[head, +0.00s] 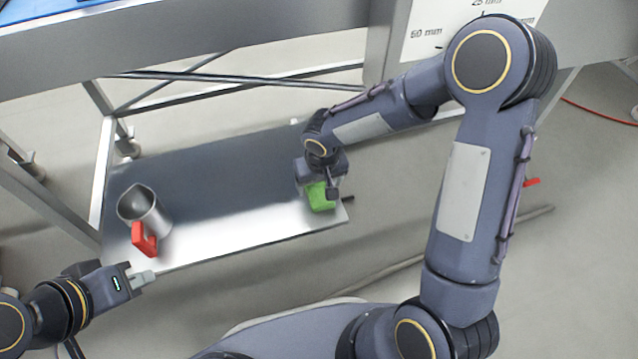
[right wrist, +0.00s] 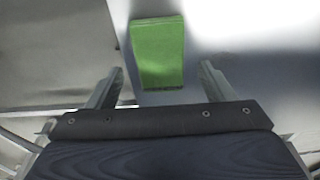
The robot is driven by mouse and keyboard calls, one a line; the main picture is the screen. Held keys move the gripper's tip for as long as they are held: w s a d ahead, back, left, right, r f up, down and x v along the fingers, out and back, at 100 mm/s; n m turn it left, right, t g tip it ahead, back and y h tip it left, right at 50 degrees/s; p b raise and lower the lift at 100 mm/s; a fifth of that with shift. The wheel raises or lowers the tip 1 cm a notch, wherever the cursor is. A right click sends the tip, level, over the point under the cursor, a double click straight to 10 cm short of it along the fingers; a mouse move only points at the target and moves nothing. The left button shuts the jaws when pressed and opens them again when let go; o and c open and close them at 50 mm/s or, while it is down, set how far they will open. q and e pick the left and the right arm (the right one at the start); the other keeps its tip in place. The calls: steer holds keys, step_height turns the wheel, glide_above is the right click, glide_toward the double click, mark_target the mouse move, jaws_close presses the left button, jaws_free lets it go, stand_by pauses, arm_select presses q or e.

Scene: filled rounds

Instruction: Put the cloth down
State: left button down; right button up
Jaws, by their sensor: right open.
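The green cloth (head: 320,197) lies at the right end of a low metal shelf, partly hidden by my right gripper in the head view. In the right wrist view the cloth (right wrist: 158,52) lies flat, ahead of and between the fingertips. My right gripper (right wrist: 160,80) is open, with a clear gap on both sides of the cloth. In the head view the right gripper (head: 322,188) is at the cloth. My left gripper (head: 143,279) is at the lower left, off the shelf's front edge; its jaw gap is not clear.
The metal shelf (head: 225,205) has free room in its middle. A metal jug (head: 150,208) with a red handle stands at its left end. The frame legs (head: 105,165) and a table edge (head: 250,35) rise around the shelf. A red cable (head: 600,112) lies on the floor.

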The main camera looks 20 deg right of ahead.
mark_target(321, 196)
step_height(321, 196, up, 9)
steer(key=s+p, duration=0.1)
steer(key=p, duration=0.2)
steer(key=s+d+r+m+t+y, duration=0.1)
steer(key=s+d+r, duration=0.6)
steer(key=s+r, duration=0.25)
steer(key=s+r+m+t+y, duration=0.1)
steer(key=s+r+t+y, duration=0.1)
steer(key=s, duration=0.9)
steer(key=shift+d+r+t+y, duration=0.25)
steer(key=shift+r+t+y, duration=0.05)
steer(key=shift+t+y, duration=0.1)
steer(key=shift+r, duration=0.1)
step_height(321, 196, up, 30)
steer(key=p, duration=2.9)
steer(key=shift+f+p, duration=0.25)
steer(key=shift+p, duration=0.1)
